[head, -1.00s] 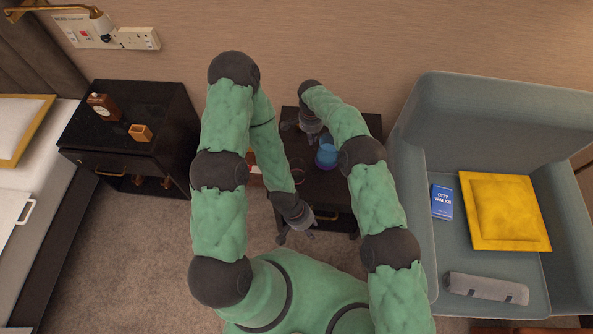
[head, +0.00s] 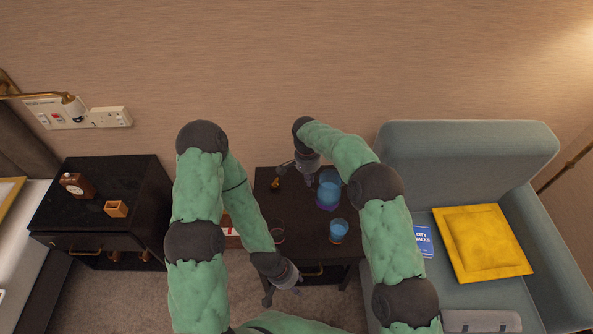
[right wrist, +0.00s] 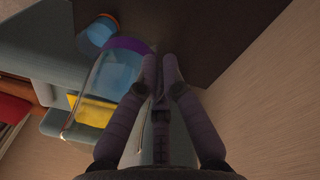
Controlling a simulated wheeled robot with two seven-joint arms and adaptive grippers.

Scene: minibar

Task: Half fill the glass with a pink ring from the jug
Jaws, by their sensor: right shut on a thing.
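The jug (head: 328,190), clear with blue liquid and a purple band, stands on the dark cabinet (head: 312,255). It also shows in the right wrist view (right wrist: 115,75). My right gripper (right wrist: 160,68) is shut at the jug's side, seemingly on its handle, which the fingers mostly hide. My left gripper (head: 282,296) is open and empty, in front of the cabinet's front edge.
Another glass with blue liquid (head: 339,231) stands in front of the jug. A small brass-coloured item (head: 276,184) lies at the back left of the cabinet. A red and white box (head: 230,236) is left of it. A grey armchair (head: 455,140) stands close on the right.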

